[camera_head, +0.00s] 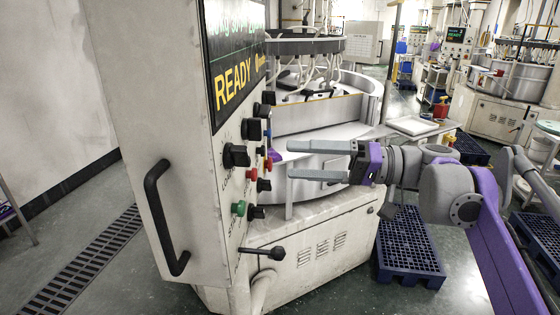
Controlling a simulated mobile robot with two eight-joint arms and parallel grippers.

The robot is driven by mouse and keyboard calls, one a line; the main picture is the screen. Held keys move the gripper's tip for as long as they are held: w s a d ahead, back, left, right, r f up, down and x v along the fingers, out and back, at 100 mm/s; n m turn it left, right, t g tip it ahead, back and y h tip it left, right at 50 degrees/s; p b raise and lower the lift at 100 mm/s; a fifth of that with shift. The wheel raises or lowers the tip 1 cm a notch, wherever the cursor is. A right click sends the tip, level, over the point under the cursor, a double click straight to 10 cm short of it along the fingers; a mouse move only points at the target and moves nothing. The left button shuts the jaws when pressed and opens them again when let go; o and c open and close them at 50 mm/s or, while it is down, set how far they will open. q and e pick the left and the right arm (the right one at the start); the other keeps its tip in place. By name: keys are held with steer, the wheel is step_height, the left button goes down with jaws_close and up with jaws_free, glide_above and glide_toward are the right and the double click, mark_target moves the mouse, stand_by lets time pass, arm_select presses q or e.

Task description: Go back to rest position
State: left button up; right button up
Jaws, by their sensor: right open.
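My right gripper (318,161) comes in from the right with its purple-and-grey arm. Its two grey fingers are apart, with nothing between them. The fingers point left toward the control panel (228,150), which carries black knobs, red and green buttons and a screen (237,80) reading READY. A gap shows between the fingertips and the panel's buttons in the picture; the exact distance is hard to tell. My left gripper is not in view.
The round lapping machine (345,112) stands behind the panel. A black handle (160,215) sticks out from the panel's side. Blue pallets (408,245) lie on the floor at right. A floor grate (85,262) runs along the left, with bare floor around it.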

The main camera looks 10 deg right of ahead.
steer(key=shift+d, duration=0.25)
steer(key=s+a+f+m+h, duration=0.15)
steer(key=s+f+h, duration=0.25)
steer(key=f, duration=0.7)
steer(key=s+a+f+m+h, duration=0.15)
steer(key=s+f+h, duration=0.25)
steer(key=f, duration=0.7)
steer(key=s+d+f+t+h, duration=0.1)
steer(key=s+d+f+h, duration=0.3)
steer(key=f, duration=0.6)
steer(key=s+d+f+h, duration=0.5)
steer(key=s+d+f, duration=0.1)
steer(key=f, duration=0.5)
steer(key=shift+s+d+m+t+h, duration=0.3)
steer(key=shift+s+d+t, duration=0.05)
steer(key=shift+s+t, duration=0.05)
